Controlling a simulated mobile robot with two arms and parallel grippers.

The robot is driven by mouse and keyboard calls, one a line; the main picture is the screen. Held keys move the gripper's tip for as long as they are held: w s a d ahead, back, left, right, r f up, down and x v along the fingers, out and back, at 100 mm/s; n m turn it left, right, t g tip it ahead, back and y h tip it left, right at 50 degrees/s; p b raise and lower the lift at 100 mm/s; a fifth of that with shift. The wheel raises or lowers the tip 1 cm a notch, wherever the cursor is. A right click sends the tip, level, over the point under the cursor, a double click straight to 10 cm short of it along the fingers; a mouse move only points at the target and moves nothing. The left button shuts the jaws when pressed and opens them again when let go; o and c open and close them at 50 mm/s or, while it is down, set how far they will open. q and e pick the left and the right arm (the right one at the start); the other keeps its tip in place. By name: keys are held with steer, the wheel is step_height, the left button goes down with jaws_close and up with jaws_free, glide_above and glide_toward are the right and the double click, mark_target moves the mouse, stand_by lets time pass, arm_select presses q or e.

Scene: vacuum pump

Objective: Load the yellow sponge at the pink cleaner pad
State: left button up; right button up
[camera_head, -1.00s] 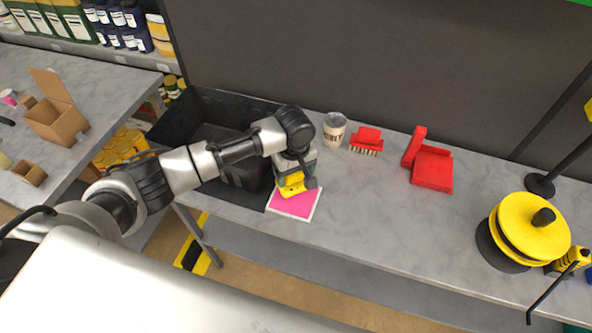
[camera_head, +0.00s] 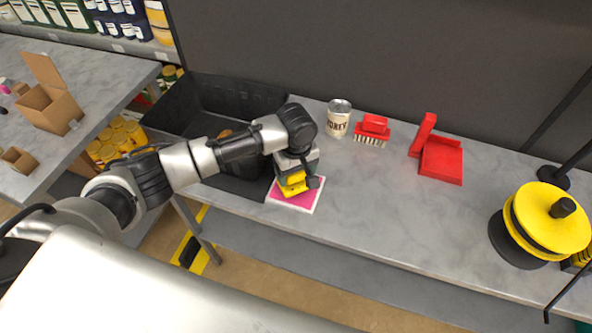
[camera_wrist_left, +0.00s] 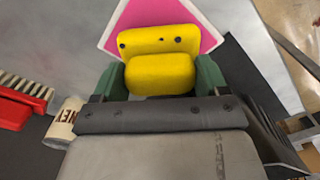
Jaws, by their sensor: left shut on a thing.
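The yellow sponge (camera_head: 293,182) is at my left gripper (camera_head: 296,176), over the pink cleaner pad (camera_head: 303,200) with its white border. In the left wrist view, the green fingers of my left gripper (camera_wrist_left: 161,80) are shut on the sponge (camera_wrist_left: 160,62) from both sides. The pad (camera_wrist_left: 190,12) shows behind the sponge, and the sponge hides its middle. I cannot tell whether the sponge touches the pad. My right gripper is not in view.
A black bin (camera_head: 232,100) stands left of the pad. A honey can (camera_head: 339,118), a red brush (camera_head: 373,130) and a red dustpan (camera_head: 440,160) stand behind and to the right. The grey counter (camera_head: 400,215) right of the pad is clear.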

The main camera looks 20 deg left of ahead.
arm_select(q)
steer(key=shift+f, duration=0.5)
stand_by(0.7)
steer(key=shift+f+p, duration=0.15)
steer(key=shift+p, duration=0.25)
stand_by(2.2)
step_height(320, 180, up, 7)
steer(key=p, duration=0.9)
stand_by(0.7)
